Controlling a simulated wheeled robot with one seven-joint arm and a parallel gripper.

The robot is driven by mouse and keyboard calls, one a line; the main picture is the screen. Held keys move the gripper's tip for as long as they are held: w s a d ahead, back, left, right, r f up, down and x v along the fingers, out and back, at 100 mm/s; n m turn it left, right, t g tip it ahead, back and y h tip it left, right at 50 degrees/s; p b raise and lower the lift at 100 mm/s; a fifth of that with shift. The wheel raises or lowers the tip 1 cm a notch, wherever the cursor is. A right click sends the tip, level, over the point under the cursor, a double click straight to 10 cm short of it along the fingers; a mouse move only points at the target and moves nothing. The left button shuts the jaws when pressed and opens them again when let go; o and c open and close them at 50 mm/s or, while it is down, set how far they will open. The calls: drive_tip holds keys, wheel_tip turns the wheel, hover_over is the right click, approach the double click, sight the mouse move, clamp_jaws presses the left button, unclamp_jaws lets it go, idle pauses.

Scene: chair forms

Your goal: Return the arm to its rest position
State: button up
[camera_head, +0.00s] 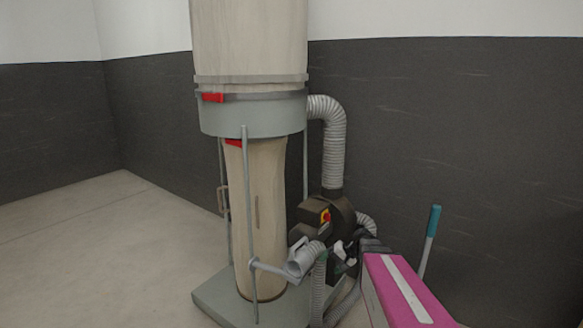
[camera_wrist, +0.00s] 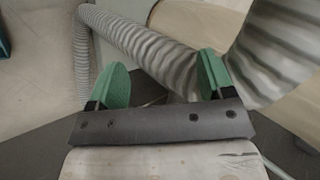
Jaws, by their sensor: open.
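My gripper (camera_wrist: 164,80) shows in the wrist view with its two green fingertips wide apart. Nothing is held between them. A ribbed grey hose (camera_wrist: 145,42) passes behind the fingers, and I cannot tell whether they touch it. In the head view the gripper is small and hard to separate from the dark machine parts around it, at the lower right of the dust collector (camera_head: 220,115).
The dust collector's grey base (camera_head: 215,300) stands on the floor. A ribbed duct (camera_head: 334,150) drops to a dark blower (camera_head: 341,215). A grey nozzle (camera_head: 303,258) sticks out beside it. Open floor (camera_head: 90,240) lies at the left, with a dark wall (camera_head: 450,120) behind.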

drive_tip(key=s+d+r+n+g+h, duration=0.1)
drive_tip(key=s+d+n+g+h, duration=0.15)
drive_tip(key=s+h, duration=0.8)
drive_tip(key=s+a+r+y, duration=0.2)
drive_tip(key=a+r, duration=0.2)
drive_tip(key=a, duration=0.2)
drive_tip(key=shift+s+a+t, duration=0.35)
drive_tip(key=shift+y, duration=0.25)
idle(0.9)
